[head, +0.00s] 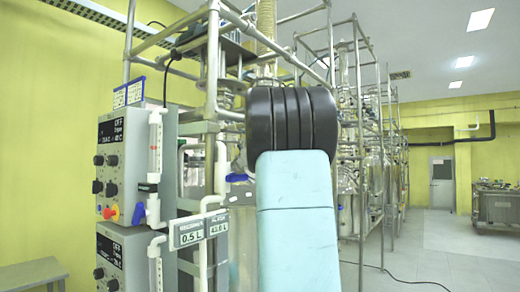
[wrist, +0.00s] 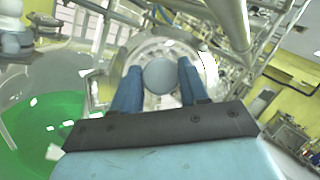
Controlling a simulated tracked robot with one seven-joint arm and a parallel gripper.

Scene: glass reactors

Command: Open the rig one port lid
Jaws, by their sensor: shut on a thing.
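In the wrist view, my gripper (wrist: 160,84) has its two blue fingers on either side of a round grey port lid (wrist: 160,76). The fingers are closed on the lid's sides. The lid sits in front of, or on, a pale round port ring (wrist: 203,62); I cannot tell whether it is seated or lifted. A glass vessel with green liquid (wrist: 40,125) is at the left of the wrist view. In the head view, my light blue and black arm covers the middle of the rig (head: 212,95), and my gripper and the lid are hidden behind it.
Metal frame tubes (wrist: 232,22) run close to the port in the wrist view. More glass reactors (head: 375,180) stand behind at right. Open floor (head: 440,255) lies at far right.

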